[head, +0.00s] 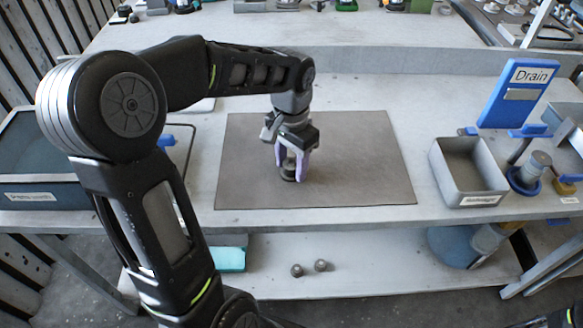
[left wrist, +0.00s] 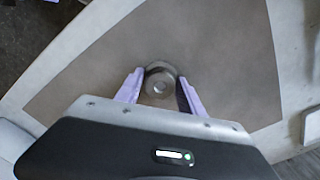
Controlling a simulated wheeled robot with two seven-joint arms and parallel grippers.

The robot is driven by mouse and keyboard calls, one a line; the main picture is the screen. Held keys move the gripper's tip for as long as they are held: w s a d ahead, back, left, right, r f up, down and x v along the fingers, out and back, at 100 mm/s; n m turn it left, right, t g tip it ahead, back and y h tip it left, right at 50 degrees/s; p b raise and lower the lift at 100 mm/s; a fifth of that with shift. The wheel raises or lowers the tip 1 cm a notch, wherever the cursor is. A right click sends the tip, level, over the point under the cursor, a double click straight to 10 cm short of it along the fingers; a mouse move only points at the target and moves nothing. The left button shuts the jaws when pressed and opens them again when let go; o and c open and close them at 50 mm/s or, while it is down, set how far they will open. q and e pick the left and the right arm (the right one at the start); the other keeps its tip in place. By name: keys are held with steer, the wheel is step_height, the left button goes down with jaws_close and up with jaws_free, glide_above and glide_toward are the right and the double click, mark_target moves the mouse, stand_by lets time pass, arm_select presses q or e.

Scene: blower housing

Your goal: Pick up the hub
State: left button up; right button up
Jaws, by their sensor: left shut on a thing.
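The hub is a small dark round metal piece (head: 289,173) on the brown mat (head: 350,160) in the head view. It also shows in the left wrist view (left wrist: 160,83) as a grey disc with a lighter centre. My left gripper (head: 293,170) reaches down over the mat from above, its purple fingers on either side of the hub. In the left wrist view the fingers (left wrist: 159,88) close on the hub's two sides. The hub appears at mat level; a small gap beneath it cannot be ruled out.
A grey open bin (head: 470,178) stands right of the mat, beside a blue stand labelled "Drain" (head: 512,95). A blue-grey tray (head: 40,160) is at the left. Two small round parts (head: 309,268) lie on the lower shelf. The mat around the hub is clear.

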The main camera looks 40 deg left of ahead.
mark_target(292, 163)
arm_select(q)
jaws_close()
step_height(292, 163, up, 10)
stand_by(0.7)
stand_by(0.8)
